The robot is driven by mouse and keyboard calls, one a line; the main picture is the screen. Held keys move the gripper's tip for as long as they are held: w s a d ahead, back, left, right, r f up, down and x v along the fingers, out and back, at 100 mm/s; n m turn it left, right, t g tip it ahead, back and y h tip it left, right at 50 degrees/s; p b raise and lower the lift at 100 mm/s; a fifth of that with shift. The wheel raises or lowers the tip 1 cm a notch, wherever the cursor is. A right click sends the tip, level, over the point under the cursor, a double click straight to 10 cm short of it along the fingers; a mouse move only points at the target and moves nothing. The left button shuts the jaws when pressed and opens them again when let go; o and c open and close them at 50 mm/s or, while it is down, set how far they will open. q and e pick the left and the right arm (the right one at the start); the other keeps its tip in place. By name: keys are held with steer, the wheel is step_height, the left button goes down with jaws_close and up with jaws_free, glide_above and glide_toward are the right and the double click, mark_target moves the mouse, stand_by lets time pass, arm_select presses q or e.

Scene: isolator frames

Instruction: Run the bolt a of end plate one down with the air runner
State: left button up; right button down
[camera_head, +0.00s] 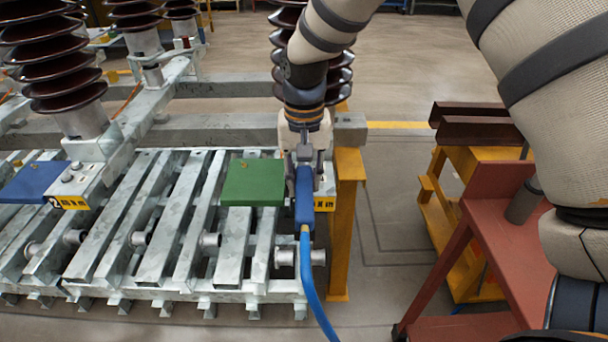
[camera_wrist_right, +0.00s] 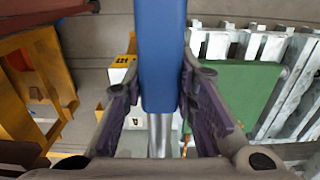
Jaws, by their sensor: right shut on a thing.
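My right gripper (camera_head: 304,172) is shut on the blue air runner (camera_head: 304,205), whose blue hose (camera_head: 313,290) hangs from its near end. In the right wrist view the runner's blue body (camera_wrist_right: 161,55) stands between the purple-grey fingers, with a bright steel shank (camera_wrist_right: 160,135) below it. The runner is over the right end of the steel frame, beside a yellow-edged end plate (camera_head: 325,204) with dark marks, which also shows in the wrist view (camera_wrist_right: 122,68). Gripper and runner hide the bolt; I cannot tell whether the shank touches it. My left gripper is out of view.
A green plate (camera_head: 252,183) lies on the frame just left of the runner. A blue plate (camera_head: 30,182) and second end plate (camera_head: 75,190) are at far left. A yellow post (camera_head: 342,240) stands right of the runner. A red stand (camera_head: 510,235) is at right; brown insulators rise behind.

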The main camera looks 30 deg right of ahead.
steer(key=shift+f, duration=1.05)
stand_by(2.4)
steer(key=shift+r, duration=3.55)
